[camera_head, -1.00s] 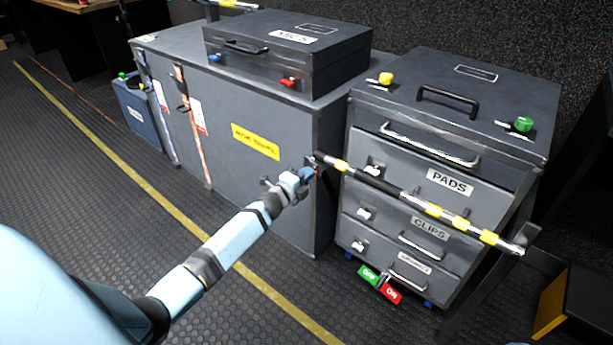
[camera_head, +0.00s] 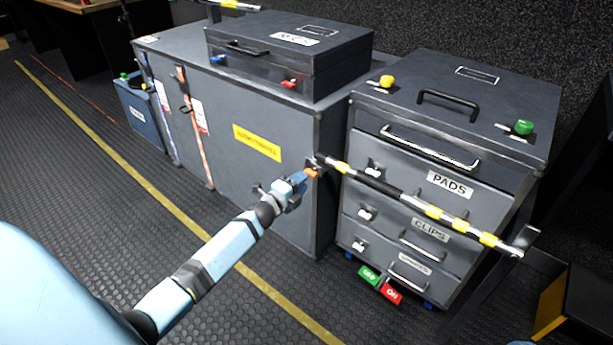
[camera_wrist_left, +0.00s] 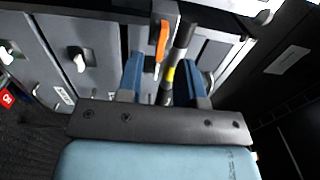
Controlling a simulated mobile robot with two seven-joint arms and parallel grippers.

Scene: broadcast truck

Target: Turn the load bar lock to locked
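The load bar (camera_head: 400,202) is a black, yellow and silver striped bar running across the front of the drawer cabinet. Its lock is a small orange lever (camera_head: 311,173) at the bar's left end, beside the large case's corner. In the left wrist view the orange lever (camera_wrist_left: 161,40) points down beside the bar (camera_wrist_left: 180,50). My left gripper (camera_head: 301,180) is just short of the lever. In the left wrist view my left gripper's (camera_wrist_left: 164,65) blue fingers are apart, with the lever just beyond and between them; I see no grip on it. My right gripper is not in view.
The drawer cabinet (camera_head: 408,155) stands behind the bar, with a red ON tag (camera_head: 391,293) and green tag (camera_head: 369,275) at its foot. A large grey case (camera_head: 235,110) with a smaller case (camera_head: 290,55) on top stands left. Floor is free in front.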

